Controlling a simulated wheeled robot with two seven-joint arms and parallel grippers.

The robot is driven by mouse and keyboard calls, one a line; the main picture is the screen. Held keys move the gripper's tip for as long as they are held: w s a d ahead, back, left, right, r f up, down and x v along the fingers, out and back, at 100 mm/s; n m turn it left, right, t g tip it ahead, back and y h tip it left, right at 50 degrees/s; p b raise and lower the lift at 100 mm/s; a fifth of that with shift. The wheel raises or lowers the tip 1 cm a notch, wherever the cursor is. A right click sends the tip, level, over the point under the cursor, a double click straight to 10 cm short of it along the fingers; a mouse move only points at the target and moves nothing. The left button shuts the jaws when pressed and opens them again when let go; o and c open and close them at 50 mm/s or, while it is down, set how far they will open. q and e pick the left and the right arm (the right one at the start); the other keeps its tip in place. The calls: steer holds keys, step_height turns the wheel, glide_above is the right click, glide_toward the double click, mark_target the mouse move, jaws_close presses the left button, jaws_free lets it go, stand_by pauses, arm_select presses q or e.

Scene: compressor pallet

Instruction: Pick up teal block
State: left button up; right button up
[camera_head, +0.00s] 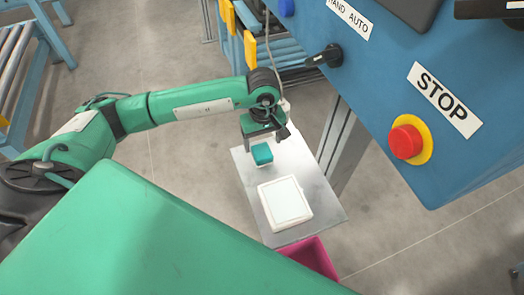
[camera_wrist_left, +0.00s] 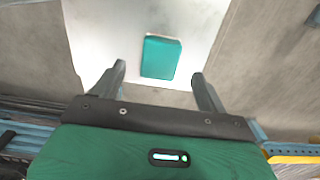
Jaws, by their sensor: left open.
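The teal block (camera_head: 262,154) sits on a grey metal table (camera_head: 329,205), near its far end. In the left wrist view the teal block (camera_wrist_left: 161,57) lies ahead of and between the two fingers, with its top face and a side showing. My left gripper (camera_head: 264,137) is above and just beyond the block in the head view. In the left wrist view my left gripper (camera_wrist_left: 160,80) is open, with nothing between its fingers. The gap between fingers and block is hard to judge. My right gripper is not in view.
A white tray-like box (camera_head: 286,202) lies on the table nearer to me. A magenta bin (camera_head: 314,258) is at the table's near edge. A blue control panel (camera_head: 440,130) with a red stop button (camera_head: 405,141) rises on the right. Roller conveyors (camera_head: 283,62) stand behind.

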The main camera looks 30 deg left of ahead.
mark_target(262, 151)
arm_select(q)
steer(key=shift+f, duration=0.55)
steer(key=shift+f+p, duration=0.25)
steer(key=shift+p, duration=0.15)
steer(key=f+p, duration=0.2)
steer(key=f, duration=0.1)
steer(key=shift+a+f, duration=0.2)
steer(key=shift+w+f, duration=0.1)
steer(key=shift+f, duration=0.55)
steer(key=c, duration=1.1)
step_height(262, 151, up, 10)
steer(key=b, duration=0.3)
steer(key=shift+f, duration=0.25)
steer(key=shift+r, duration=0.3)
